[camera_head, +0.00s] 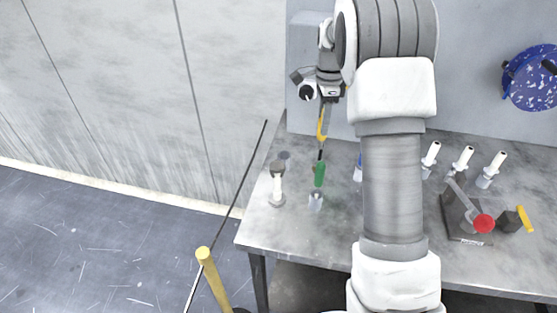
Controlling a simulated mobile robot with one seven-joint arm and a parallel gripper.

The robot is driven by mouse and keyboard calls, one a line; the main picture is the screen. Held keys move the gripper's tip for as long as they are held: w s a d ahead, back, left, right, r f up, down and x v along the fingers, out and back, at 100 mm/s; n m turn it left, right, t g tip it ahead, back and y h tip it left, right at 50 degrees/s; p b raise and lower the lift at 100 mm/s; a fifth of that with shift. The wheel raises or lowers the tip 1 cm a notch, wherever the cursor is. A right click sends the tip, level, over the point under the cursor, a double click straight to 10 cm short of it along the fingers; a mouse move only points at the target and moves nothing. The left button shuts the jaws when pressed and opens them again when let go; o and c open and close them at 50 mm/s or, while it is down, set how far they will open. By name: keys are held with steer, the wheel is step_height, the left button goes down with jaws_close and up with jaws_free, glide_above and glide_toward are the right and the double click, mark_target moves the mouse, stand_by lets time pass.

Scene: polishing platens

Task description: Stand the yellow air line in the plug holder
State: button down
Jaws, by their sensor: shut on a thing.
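My gripper (325,128) is over the back left of the grey bench, pointing down. It is shut on the yellow air line (321,124), whose yellow part shows at the fingers. A thin black stem and a green end piece (319,174) hang below it, nearly upright. A small grey cup (316,203), which looks like the plug holder, stands on the bench just below the green end in the picture. I cannot tell the height gap between them. The fingertips are small and partly hidden.
A white plug (277,189) stands left of the cup; a blue item (358,173) is partly behind my arm. Several white plugs stand right. A red-knobbed lever device (470,218) and a yellow piece (526,219) are at right. A yellow-topped post (212,275) stands left.

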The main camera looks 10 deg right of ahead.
steer(key=shift+w+a+f+p, duration=0.25)
steer(key=shift+w+a+f, duration=0.75)
steer(key=shift+a+f, duration=0.7)
steer(key=shift+w+a+f+p, duration=0.25)
steer(key=shift+w+a+f, duration=0.7)
steer(key=shift+a+f, duration=0.7)
steer(key=shift+w+a+f+p, duration=0.25)
steer(key=shift+w+a+f, duration=0.9)
steer(key=shift+f, duration=0.85)
steer(key=shift+s+a, duration=0.15)
steer(key=shift+f, duration=0.2)
steer(key=c, duration=0.6)
jaws_free()
steer(key=shift+r, duration=0.15)
